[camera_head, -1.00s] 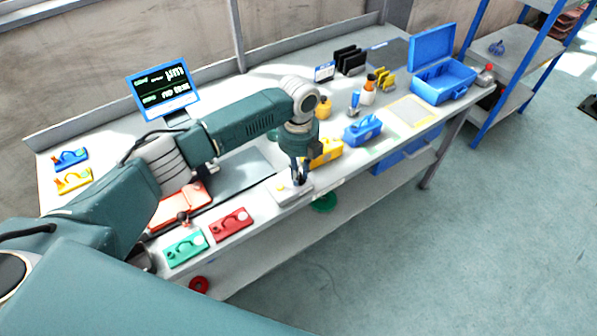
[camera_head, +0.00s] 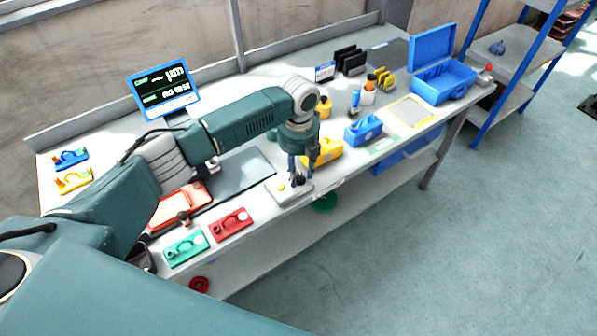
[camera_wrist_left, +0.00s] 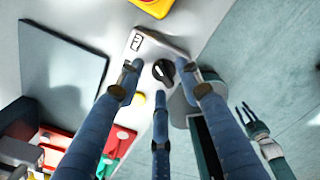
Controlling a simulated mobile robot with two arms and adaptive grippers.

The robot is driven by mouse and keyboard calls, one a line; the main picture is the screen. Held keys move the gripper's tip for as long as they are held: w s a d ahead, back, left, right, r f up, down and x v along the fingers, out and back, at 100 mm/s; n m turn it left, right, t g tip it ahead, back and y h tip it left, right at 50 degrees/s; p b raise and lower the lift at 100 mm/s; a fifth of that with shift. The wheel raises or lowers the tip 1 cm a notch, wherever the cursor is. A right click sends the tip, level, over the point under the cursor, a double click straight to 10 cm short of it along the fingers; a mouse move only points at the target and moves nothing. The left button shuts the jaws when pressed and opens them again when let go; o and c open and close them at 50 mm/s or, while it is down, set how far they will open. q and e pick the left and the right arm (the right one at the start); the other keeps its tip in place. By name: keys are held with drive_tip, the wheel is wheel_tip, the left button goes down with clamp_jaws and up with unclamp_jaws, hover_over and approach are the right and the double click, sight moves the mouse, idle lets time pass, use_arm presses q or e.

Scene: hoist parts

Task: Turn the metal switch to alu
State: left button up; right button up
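The metal switch is a pale grey box (camera_head: 289,192) at the front edge of the bench. My left gripper (camera_head: 297,178) points down over the box. In the left wrist view its three blue fingers (camera_wrist_left: 162,80) stand apart around the knob, with gaps visible. What looks like my right gripper (camera_wrist_left: 246,113) shows small, over the floor, with its fingers apart. The label's lettering is too small to read.
Red (camera_head: 231,224) and green (camera_head: 186,247) switch-like boxes sit left of the metal one. A yellow box (camera_head: 325,152) and a blue box (camera_head: 364,130) are to its right. A grey mat (camera_head: 240,172) lies behind. A display (camera_head: 163,90) stands at the back.

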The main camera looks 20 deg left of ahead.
sight(299, 176)
use_arm(q)
wheel_tip(299, 176, up, 12)
idle(0.7)
drive_tip(key=shift+s+f, duration=0.1)
